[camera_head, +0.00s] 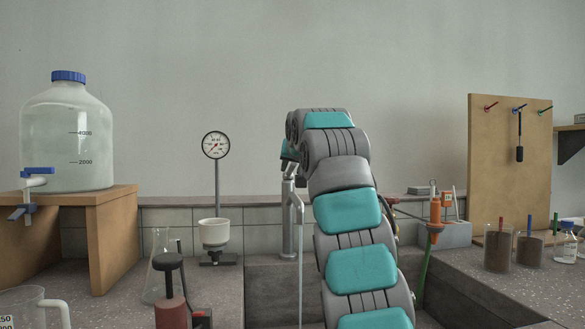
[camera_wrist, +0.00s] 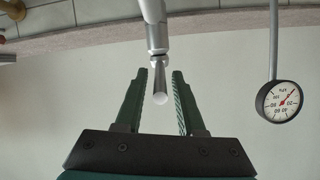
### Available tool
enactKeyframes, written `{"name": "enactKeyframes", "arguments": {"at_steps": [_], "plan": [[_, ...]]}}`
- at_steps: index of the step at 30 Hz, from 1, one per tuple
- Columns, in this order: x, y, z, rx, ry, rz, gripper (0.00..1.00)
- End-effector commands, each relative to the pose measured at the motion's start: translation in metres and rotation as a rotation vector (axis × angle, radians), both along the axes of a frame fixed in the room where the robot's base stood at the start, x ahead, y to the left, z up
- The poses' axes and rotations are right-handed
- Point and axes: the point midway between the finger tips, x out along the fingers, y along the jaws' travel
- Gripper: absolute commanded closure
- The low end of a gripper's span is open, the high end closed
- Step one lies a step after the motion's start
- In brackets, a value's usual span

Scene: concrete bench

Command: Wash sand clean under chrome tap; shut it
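The chrome tap (camera_head: 288,215) stands behind the sink, left of my arm. A thin pale vertical line, looking like running water (camera_head: 300,270), drops below its spout. In the wrist view the tap (camera_wrist: 154,25) enters from the top, and its rod-like lever (camera_wrist: 160,88) points between my fingers. My gripper (camera_wrist: 160,74) is open, one finger on each side of the lever, with visible gaps. In the head view my arm hides most of the gripper. Brown, sand-like material sits in two glass beakers, one (camera_head: 498,252) left of the other (camera_head: 530,250). The sink's inside is mostly hidden.
A pressure gauge (camera_head: 216,146) stands left of the tap, also in the wrist view (camera_wrist: 279,101), with a white funnel (camera_head: 214,233) below. A large water carboy (camera_head: 66,135) sits on a wooden stand at left. An orange-topped tool (camera_head: 435,215) and pegboard (camera_head: 500,170) are right.

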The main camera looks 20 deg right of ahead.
Motion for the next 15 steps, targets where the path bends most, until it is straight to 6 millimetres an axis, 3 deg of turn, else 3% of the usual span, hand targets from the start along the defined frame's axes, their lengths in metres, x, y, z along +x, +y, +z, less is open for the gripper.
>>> {"name": "enactKeyframes", "arguments": {"at_steps": [2,9,15], "plan": [[-0.0001,0.0,0.0,0.0,0.0,0.0,0.72],[-0.0001,-0.0001,-0.0001,0.0,0.0,0.0,0.99],[-0.0001,-0.0002,0.0,0.0,0.0,0.0,1.0]]}}
